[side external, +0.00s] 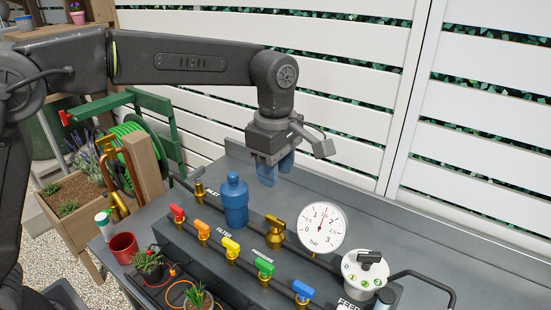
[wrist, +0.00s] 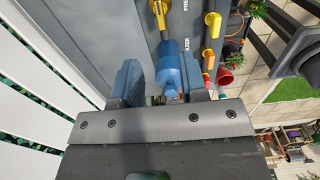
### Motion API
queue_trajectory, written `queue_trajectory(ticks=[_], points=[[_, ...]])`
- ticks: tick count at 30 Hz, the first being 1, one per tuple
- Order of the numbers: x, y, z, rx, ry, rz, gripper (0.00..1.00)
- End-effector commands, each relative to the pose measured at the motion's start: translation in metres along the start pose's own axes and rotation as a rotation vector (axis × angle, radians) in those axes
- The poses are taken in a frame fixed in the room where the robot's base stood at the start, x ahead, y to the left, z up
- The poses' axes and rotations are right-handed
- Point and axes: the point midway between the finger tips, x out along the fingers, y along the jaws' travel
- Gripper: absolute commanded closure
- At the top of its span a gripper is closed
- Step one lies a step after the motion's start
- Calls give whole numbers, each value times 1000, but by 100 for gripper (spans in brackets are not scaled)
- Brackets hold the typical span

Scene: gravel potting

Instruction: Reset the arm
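My gripper (side external: 277,170) hangs from the arm above the back of the grey bench, fingers pointing down. Its two blue fingers are apart, with nothing seen held between them. In the wrist view my gripper (wrist: 161,66) shows a clear gap between the fingers. The blue filter bottle (side external: 235,202) stands upright on the bench, left of and below the fingers in the side view. In the wrist view the blue filter (wrist: 171,72) appears beyond the gap, apart from the fingers.
A manifold with red (side external: 177,212), orange (side external: 202,228), yellow (side external: 231,246), green (side external: 264,266) and blue (side external: 304,290) valve handles runs along the bench. A pressure gauge (side external: 322,230) and a selector dial (side external: 363,272) stand right. A white slatted fence (side external: 350,60) is behind.

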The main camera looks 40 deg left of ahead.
Motion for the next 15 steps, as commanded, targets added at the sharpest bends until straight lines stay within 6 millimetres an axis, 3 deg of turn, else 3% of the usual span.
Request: queue_trajectory(ticks=[6,15], points=[[-18,0,0,0,0,0,61],[-20,0,0,0,0,-1,61]])
